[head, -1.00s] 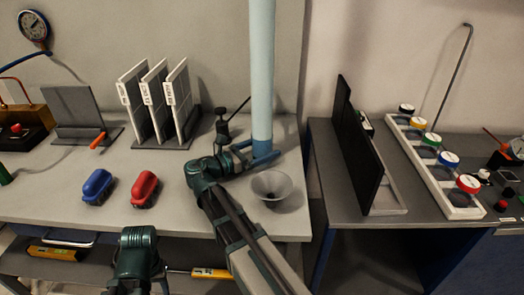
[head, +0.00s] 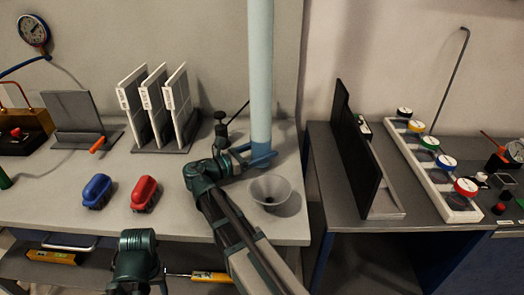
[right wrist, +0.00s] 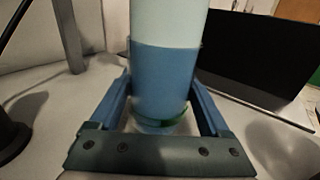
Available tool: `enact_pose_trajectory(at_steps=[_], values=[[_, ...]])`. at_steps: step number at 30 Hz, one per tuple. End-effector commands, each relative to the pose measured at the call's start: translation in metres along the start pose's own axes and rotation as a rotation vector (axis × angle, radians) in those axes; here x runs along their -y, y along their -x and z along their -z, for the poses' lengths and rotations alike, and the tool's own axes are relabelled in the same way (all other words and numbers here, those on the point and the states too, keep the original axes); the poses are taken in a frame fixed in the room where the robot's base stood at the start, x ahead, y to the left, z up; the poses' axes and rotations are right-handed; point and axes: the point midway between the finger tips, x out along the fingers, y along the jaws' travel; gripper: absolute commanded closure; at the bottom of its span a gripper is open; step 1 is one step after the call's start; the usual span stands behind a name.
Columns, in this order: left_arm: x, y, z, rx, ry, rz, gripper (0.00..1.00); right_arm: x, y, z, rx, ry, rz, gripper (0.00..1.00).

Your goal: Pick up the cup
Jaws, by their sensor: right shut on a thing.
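A grey cone-shaped cup (head: 270,190), wide at the top, stands on the left bench near its right edge. A tall tube (head: 261,80), pale above and bluer below, stands just behind it and runs out of the top of the head view. My right gripper (head: 262,157) is shut around the tube's lower part, behind the grey cup and apart from it. In the right wrist view, the blue fingers lie on both sides of the tube (right wrist: 165,75), which has a green ring low down. My left gripper's jaws do not show.
A rack of white panels (head: 155,105) and a small dark stand (head: 221,130) are behind. A black screen (head: 355,150) and a gauge tray (head: 430,165) occupy the right bench.

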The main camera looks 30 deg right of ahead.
Motion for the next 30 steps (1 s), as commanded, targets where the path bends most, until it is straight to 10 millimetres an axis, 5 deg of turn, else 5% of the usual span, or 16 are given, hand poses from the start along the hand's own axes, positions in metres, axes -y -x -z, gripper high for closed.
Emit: enact_pose_trajectory(at_steps=[13,30], values=[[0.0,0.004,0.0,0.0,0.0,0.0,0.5,-0.002,0.082,-0.004,0.0,0.0,-0.005,0.75],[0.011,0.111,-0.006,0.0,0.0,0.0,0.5,0.0,0.08,-0.111,0.0,0.0,0.0,0.75]])
